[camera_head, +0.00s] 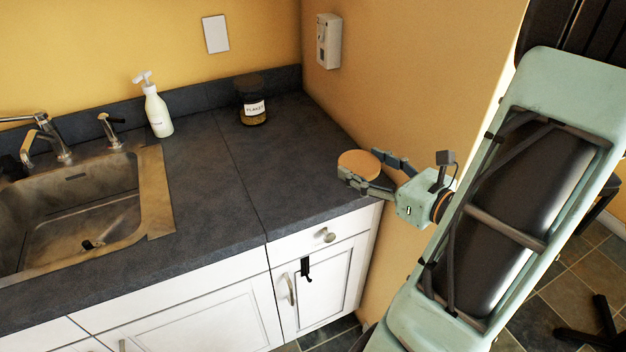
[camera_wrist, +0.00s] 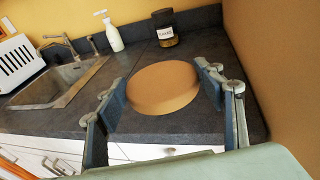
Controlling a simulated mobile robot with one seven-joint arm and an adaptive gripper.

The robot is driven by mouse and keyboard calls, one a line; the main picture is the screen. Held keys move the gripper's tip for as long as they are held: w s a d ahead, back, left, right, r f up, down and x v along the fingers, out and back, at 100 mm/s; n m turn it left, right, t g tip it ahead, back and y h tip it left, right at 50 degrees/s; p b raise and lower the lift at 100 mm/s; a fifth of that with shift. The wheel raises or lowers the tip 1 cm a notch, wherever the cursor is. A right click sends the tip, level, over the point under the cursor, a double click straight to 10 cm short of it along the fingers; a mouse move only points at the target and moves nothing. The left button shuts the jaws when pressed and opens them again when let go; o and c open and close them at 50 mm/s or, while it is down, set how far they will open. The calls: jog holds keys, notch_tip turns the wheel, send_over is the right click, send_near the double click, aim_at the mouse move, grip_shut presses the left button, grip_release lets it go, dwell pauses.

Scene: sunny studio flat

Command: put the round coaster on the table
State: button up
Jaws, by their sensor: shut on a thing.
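The round coaster (camera_head: 358,164) is a tan, cork-coloured disc. My gripper (camera_head: 368,173) is shut on it, with one finger on each side, at the right end of the dark counter. In the wrist view the coaster (camera_wrist: 163,88) sits between the two fingers of my gripper (camera_wrist: 163,92), its flat face tilted toward the camera. I cannot tell whether the coaster touches the counter or is just above it. No table is clearly seen in either view.
The dark counter (camera_head: 205,190) has a sink (camera_head: 75,205) at left, a white pump bottle (camera_head: 157,112) and a labelled jar (camera_head: 252,100) at the back. The yellow wall (camera_head: 400,90) stands close beside my gripper. The middle of the counter is clear.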

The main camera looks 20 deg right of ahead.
jog(key=w+a+f, duration=0.3)
jog(key=w+f, duration=0.1)
jog(key=w, duration=0.5)
send_over(321, 183)
jog(key=s, duration=0.1)
notch_tip(321, 183, down, 5)
jog(key=shift+r+b, duration=0.15)
jog(key=shift+b, duration=0.2)
jog(key=shift+w+f, duration=0.3)
jog(key=shift+f, duration=0.05)
jog(key=shift+w+f, duration=0.2)
jog(key=shift+f, duration=1.6)
jog(key=shift+f+b, duration=0.2)
jog(key=shift+b, duration=0.2)
jog(key=o, duration=1.2)
jog(key=shift+c, duration=0.2)
jog(key=shift+r, duration=0.15)
